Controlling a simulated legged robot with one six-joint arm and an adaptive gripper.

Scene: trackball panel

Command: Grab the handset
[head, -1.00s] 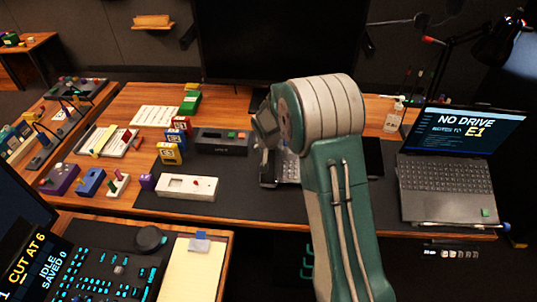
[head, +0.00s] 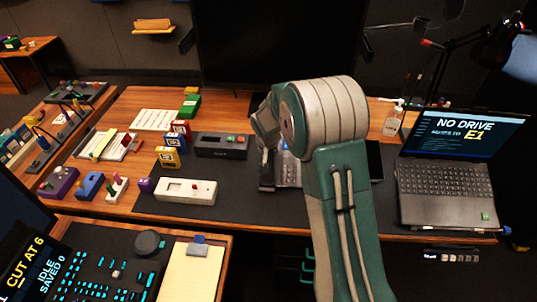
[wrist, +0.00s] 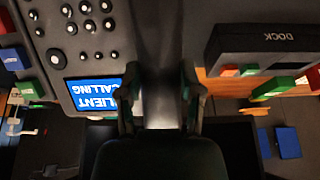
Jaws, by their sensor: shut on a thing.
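The handset is a long dark bar (wrist: 162,55) that runs down the middle of the wrist view, between my two fingers. My gripper (wrist: 160,108) is shut on it, with one finger on each side. The phone base (wrist: 75,45) lies to its left in the wrist view, with round keys and a blue screen (wrist: 97,97) reading "CLIENT CALLING". In the head view my gripper (head: 267,152) points down at the left side of the phone (head: 290,172). My arm hides much of the phone there. Whether the handset touches its cradle I cannot tell.
A dark dock box (head: 222,145) stands left of the phone. The laptop (head: 445,190) is to the right, and a large monitor (head: 280,45) stands behind. Coloured blocks (head: 172,150) are further left.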

